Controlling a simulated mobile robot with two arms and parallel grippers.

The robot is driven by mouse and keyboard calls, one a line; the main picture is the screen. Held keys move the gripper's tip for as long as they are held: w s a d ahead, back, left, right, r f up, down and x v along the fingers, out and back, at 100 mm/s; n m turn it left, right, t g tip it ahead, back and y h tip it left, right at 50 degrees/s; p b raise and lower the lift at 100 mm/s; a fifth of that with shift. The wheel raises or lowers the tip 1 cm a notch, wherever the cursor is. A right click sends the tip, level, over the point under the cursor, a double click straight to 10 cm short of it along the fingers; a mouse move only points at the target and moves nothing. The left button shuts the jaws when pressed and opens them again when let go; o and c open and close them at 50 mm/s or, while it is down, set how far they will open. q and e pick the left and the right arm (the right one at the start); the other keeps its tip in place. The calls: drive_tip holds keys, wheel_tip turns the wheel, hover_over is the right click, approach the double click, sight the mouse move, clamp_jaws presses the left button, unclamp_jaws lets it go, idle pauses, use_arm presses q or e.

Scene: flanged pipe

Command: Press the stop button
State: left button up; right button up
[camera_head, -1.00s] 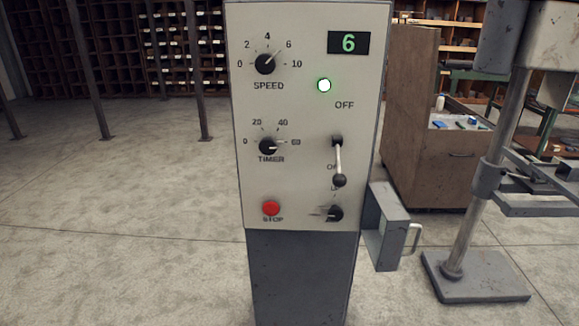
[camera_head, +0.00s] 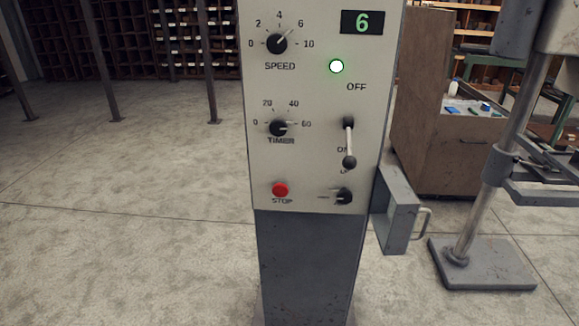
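The red stop button (camera_head: 280,190) is at the lower left of the light control panel (camera_head: 310,105), above the word STOP. It stands out from the panel face. The panel is on a dark grey pedestal (camera_head: 310,265). Also on the panel are the speed knob (camera_head: 277,43), the timer knob (camera_head: 278,128), a lever (camera_head: 349,143) with its ball end down, and a small dark knob (camera_head: 344,196) at the lower right. A green-ringed lamp (camera_head: 336,66) is lit and the display (camera_head: 362,22) reads 6. Neither of my grippers is in view.
A grey metal box with a handle (camera_head: 401,220) is at the pedestal's right side. A machine stand with a flat base (camera_head: 482,264) is farther right. A brown cabinet (camera_head: 436,150) stands behind. The floor left of the pedestal is clear.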

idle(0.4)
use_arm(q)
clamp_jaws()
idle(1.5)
